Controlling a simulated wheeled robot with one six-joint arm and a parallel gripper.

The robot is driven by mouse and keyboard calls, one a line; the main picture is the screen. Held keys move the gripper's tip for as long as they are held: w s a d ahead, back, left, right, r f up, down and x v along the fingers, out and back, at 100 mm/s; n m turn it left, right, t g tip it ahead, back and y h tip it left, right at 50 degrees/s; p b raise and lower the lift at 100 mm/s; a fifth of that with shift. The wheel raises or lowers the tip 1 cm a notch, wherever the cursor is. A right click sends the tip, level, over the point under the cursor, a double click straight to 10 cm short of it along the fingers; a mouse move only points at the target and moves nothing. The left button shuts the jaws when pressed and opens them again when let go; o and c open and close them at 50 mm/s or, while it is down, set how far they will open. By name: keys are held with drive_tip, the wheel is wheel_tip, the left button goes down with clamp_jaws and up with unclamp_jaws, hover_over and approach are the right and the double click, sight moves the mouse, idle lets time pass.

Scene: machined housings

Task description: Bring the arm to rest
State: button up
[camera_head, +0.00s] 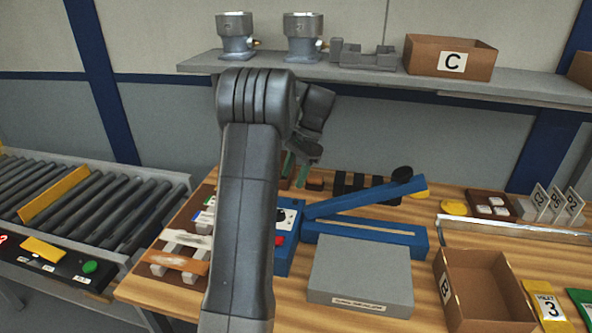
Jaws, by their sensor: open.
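My arm rises from the bottom of the view in front of the workbench (398,262), bends at a grey elbow, and its far part points away and down. My gripper (296,170) is partly hidden behind the arm, above the back of the bench. Its jaws are apart, and I see nothing held between them.
A blue lever device (365,236), a grey block (360,272) and cardboard box B (488,262) stand on the bench. A shelf (400,76) behind holds two housings (236,38), a grey fixture (362,56) and box C (450,58). A roller conveyor (90,205) is left.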

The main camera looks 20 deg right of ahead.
drive_tip(key=shift+v, duration=0.85)
drive_tip(key=shift+f, duration=0.15)
drive_tip(key=p+x, duration=0.1)
drive_tip(key=x, duration=1.2)
drive_tip(key=shift+a+f+p, duration=0.2)
drive_tip(key=shift+a+p, duration=0.05)
drive_tip(key=shift+p, duration=0.1)
drive_tip(key=shift+r, duration=0.1)
